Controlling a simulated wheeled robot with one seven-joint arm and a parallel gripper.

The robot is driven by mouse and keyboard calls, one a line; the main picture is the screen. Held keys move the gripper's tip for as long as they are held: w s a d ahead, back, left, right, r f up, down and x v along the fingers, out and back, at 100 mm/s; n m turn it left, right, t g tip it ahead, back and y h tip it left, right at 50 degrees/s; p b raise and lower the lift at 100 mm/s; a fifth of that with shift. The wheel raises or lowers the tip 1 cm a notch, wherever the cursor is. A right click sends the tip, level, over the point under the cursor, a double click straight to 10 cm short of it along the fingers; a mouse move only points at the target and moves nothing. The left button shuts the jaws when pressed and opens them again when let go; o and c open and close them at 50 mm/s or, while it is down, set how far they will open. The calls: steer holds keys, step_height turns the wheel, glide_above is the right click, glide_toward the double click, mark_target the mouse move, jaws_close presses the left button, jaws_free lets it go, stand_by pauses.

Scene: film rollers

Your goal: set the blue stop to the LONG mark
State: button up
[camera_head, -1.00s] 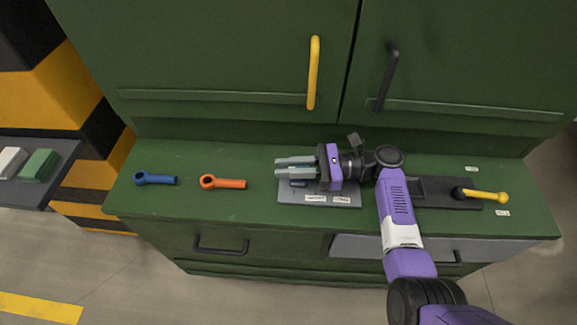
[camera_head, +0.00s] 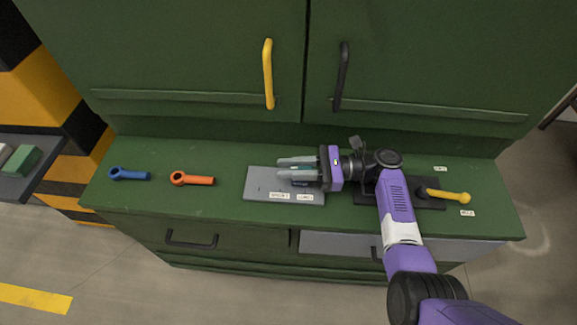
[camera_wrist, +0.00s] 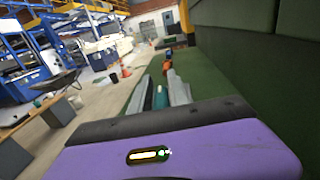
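The blue stop (camera_head: 300,183) shows as a small dark blue piece beneath my fingers, on the right part of the grey plate (camera_head: 258,180). It is largely hidden by my gripper. Two white labels sit on the plate's front edge: the SHORT label (camera_head: 279,195) and the LONG label (camera_head: 305,197). The stop is roughly behind the LONG label; its exact alignment cannot be told. My gripper (camera_head: 297,168) points left over the plate, its fingers on either side of the stop. In the wrist view, a teal piece (camera_wrist: 160,98) shows between the fingers.
A blue ring-ended rod (camera_head: 130,174) and an orange one (camera_head: 192,179) lie left on the green bench (camera_head: 225,160). A yellow-handled lever (camera_head: 448,195) stands right of my arm. Green cabinet doors with a yellow handle (camera_head: 268,75) and a black handle (camera_head: 341,78) rise behind.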

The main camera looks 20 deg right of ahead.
steer(key=shift+o, duration=1.1)
steer(key=shift+d, duration=0.15)
steer(key=b+v, duration=0.1)
steer(key=v, duration=0.6)
steer(key=shift+s+d, duration=0.15)
steer(key=shift+d, duration=0.1)
